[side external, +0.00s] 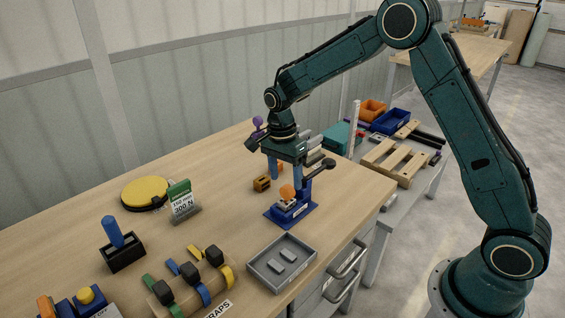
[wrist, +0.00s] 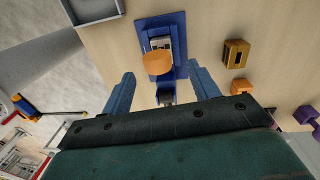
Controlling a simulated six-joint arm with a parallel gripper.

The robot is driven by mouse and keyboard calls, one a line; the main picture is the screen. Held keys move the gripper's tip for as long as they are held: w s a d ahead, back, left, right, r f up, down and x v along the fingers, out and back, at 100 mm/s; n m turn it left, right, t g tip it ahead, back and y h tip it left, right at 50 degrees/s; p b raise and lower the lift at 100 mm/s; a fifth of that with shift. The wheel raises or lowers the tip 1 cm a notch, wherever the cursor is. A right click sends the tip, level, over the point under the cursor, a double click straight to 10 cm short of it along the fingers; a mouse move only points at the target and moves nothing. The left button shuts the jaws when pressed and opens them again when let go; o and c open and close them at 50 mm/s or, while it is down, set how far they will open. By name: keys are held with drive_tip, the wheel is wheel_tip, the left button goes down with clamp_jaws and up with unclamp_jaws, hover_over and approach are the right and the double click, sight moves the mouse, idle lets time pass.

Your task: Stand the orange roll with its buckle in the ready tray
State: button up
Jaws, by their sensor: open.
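The orange roll (side external: 287,192) sits on top of a blue fixture (side external: 281,218) with a dark-knobbed lever, near the table's right edge. In the wrist view the roll (wrist: 157,64) lies just ahead of and between my fingertips, over a grey metal part. My gripper (side external: 285,178) points down beside the fixture, open and empty; both fingers show apart in the wrist view (wrist: 162,78). I cannot tell whether the grey part is the roll's buckle. A shallow grey tray (side external: 252,267) with two small grey blocks inside, likely the ready tray, stands in front of the fixture.
A brown-orange slotted block (side external: 261,184) and a small orange piece (wrist: 241,86) lie close to the gripper. A sign (side external: 182,202) and yellow disc (side external: 146,191) stand left.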

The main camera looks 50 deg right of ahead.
sight(287, 186)
drive_tip(key=shift+s+f, duration=0.25)
drive_tip(key=shift+f, duration=1.05)
drive_tip(key=shift+s+f, duration=0.2)
drive_tip(key=shift+f, duration=1.1)
drive_tip(key=c, duration=1.1)
drive_tip(key=shift+r, duration=0.15)
wheel_tip(287, 186, up, 20)
drive_tip(key=shift+a, duration=0.15)
